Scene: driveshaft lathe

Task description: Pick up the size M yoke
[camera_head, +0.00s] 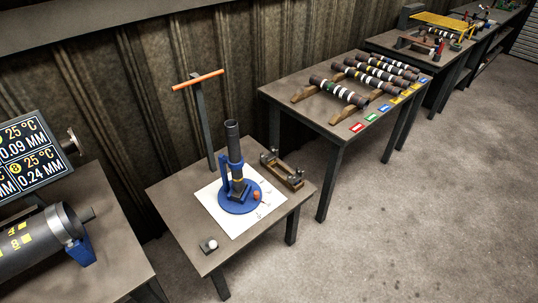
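I cannot read a size M mark on any part, so I cannot tell which thing is the size M yoke. A small wooden rack (286,177) stands at the back right of the middle table and carries small grey metal parts that may be yokes, too small to tell. Neither of my grippers is in view.
The middle table (172,197) holds a blue-based press (240,202) on a white sheet and a small block with a white knob (209,246). Behind are a shaft table (285,89) and further tables. A screen (30,158) and dark cylinder (35,240) stand left. Floor (430,210) at right is clear.

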